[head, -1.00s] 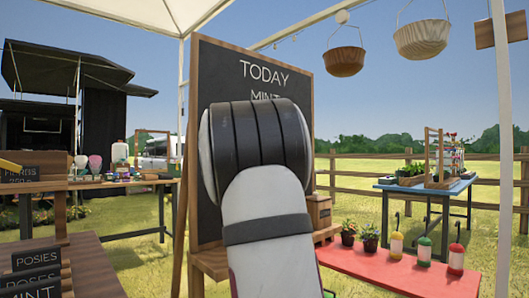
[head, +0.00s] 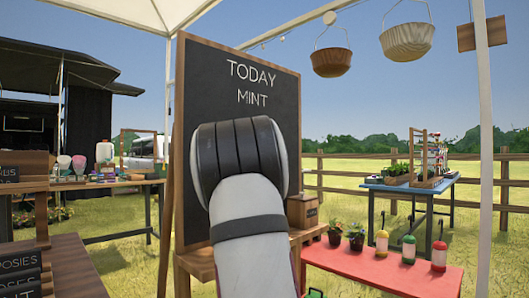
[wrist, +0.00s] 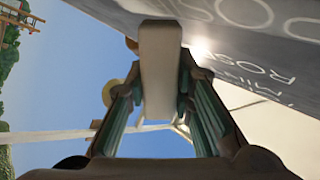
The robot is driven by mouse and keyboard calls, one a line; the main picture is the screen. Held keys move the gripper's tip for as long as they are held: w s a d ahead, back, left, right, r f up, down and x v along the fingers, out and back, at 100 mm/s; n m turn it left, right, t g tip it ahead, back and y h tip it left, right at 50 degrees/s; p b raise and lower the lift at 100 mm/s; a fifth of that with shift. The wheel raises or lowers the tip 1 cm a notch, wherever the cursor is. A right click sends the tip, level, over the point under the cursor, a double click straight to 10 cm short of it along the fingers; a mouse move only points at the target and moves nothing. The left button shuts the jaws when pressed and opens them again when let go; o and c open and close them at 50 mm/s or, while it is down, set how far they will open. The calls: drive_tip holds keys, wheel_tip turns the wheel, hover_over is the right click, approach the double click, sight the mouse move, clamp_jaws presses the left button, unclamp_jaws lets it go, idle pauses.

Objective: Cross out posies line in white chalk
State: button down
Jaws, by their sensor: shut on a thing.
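The chalkboard (head: 215,75) stands on a wooden easel, with TODAY and MINT in white letters. My arm hides its lower middle, so I see no posies line there. In the wrist view the dark board (wrist: 225,30) fills the upper right, with white lettering partly in view, including what looks like ROSE. My gripper (wrist: 160,90) is shut on a pale block-like white chalk (wrist: 160,65), which points up towards the board. I cannot tell whether the chalk touches it. The gripper is hidden behind my arm in the head view.
Dark signs (head: 20,265), one reading POSIES, sit on a wooden table at lower left. A red table (head: 390,278) with potted plants and bottles stands at right of the easel. A white canopy post (head: 488,160) is farther right. Baskets hang above.

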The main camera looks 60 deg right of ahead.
drive_tip(key=shift+s+d, duration=0.1)
drive_tip(key=shift+d, duration=0.9)
drive_tip(key=w+a, duration=0.2)
drive_tip(key=a, duration=0.9)
drive_tip(key=shift+w+a, duration=0.35)
drive_tip(key=shift+a, duration=0.05)
drive_tip(key=s+a, duration=0.1)
drive_tip(key=s, duration=0.5)
drive_tip(key=shift+a, duration=0.15)
idle(0.3)
drive_tip(key=s, duration=0.2)
drive_tip(key=shift+s+a, duration=0.35)
drive_tip(key=shift+s, duration=0.05)
idle(0.9)
